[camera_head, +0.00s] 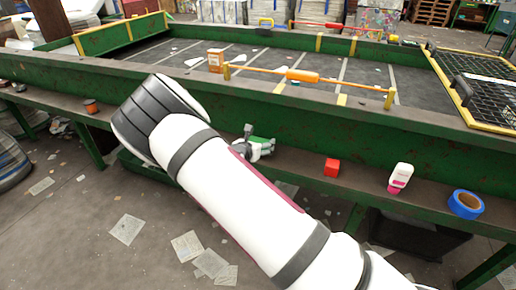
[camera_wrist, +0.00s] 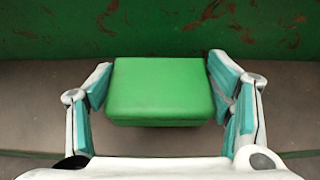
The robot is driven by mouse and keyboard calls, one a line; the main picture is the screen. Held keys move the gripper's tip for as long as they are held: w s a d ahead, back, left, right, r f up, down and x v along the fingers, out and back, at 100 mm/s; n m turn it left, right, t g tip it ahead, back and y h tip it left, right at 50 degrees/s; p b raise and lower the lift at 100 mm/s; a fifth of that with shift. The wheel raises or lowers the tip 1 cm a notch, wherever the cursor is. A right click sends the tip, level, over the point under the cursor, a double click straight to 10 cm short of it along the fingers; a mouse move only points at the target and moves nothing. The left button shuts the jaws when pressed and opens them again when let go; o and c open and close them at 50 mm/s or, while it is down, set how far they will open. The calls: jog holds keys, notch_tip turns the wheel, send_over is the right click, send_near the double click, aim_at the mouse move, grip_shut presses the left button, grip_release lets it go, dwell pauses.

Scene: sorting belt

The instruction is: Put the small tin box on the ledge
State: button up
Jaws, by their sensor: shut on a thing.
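The small tin box (camera_wrist: 162,90) is plain green and fills the middle of the wrist view. My gripper (camera_wrist: 161,96) is shut on it, with one teal-padded finger at its left side and one at its right. In the head view my gripper (camera_head: 257,146) is beyond my forearm, over the ledge (camera_head: 300,163) along the front of the green sorting belt. The ledge (camera_wrist: 35,95) also shows behind the box in the wrist view. I cannot tell whether the box touches the ledge or is held just above it.
On the ledge to the right are a red cube (camera_head: 332,167), a white bottle with a pink cap (camera_head: 400,177) and a blue tape roll (camera_head: 466,204). An orange can (camera_head: 91,106) stands far left. The green belt wall (camera_head: 350,130) rises behind. Ledge between gripper and cube is clear.

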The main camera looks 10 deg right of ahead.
jog(key=shift+f, duration=1.05)
jog(key=shift+f, duration=0.2)
jog(key=o, duration=1.3)
jog(key=shift+r, duration=0.15)
